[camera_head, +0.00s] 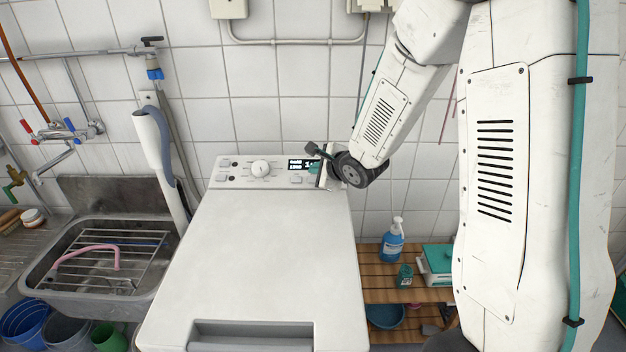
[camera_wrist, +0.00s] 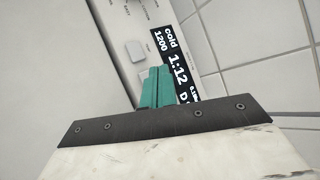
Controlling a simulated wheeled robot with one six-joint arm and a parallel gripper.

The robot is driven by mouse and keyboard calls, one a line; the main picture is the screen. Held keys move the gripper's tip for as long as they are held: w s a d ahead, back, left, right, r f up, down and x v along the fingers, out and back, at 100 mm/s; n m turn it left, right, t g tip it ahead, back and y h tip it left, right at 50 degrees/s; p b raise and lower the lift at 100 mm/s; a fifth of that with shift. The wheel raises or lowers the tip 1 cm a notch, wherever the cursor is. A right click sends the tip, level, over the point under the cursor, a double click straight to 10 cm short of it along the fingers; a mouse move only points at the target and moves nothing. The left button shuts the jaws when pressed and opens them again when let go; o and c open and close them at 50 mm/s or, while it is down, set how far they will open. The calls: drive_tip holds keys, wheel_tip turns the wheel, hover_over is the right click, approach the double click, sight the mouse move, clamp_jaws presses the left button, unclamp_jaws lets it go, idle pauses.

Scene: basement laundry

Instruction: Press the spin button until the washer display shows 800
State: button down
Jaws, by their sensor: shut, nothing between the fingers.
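The white top-loading washer (camera_head: 262,250) stands in the middle of the head view. Its control panel (camera_head: 225,172) at the back has a round knob (camera_head: 260,168) and small buttons. The black display (camera_head: 296,164) is partly hidden by my gripper (camera_head: 314,168). In the wrist view the display (camera_wrist: 172,50) reads "cold", "1200" and "1:12", with further text cut off. My gripper (camera_wrist: 158,75) is shut and empty, its teal fingertips over the panel beside the display. A pale button (camera_wrist: 135,50) lies just beyond the fingertips. Button labels are too small to read, and contact cannot be told.
A metal sink (camera_head: 100,270) with a rack and pink hose is at left, with buckets (camera_head: 28,322) below. A tiled wall stands close behind the washer. A wooden slatted shelf (camera_head: 385,270) with a blue bottle (camera_head: 392,243) is at right. The washer lid is clear.

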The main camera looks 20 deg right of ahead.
sight(316, 189)
drive_tip(key=shift+w+d+f, duration=0.1)
drive_tip(key=shift+w+f, duration=0.05)
drive_tip(key=shift+f, duration=0.45)
idle(1.6)
drive_tip(key=shift+w+f, duration=0.1)
drive_tip(key=shift+f, duration=0.25)
drive_tip(key=shift+w+f, duration=0.1)
drive_tip(key=shift+f, duration=0.25)
idle(0.6)
drive_tip(key=shift+r, duration=0.1)
drive_tip(key=shift+s+r, duration=0.2)
drive_tip(key=shift+r, duration=0.45)
drive_tip(key=shift+s+a+r, duration=0.1)
drive_tip(key=shift+s+r, duration=0.1)
drive_tip(key=shift+r, duration=0.6)
drive_tip(key=shift+s+a+r, duration=0.1)
drive_tip(key=shift+s+r, duration=0.15)
drive_tip(key=shift+r, duration=0.55)
drive_tip(key=shift+s+a+r, duration=0.1)
drive_tip(key=shift+s+r, duration=0.1)
drive_tip(key=shift+r, duration=0.6)
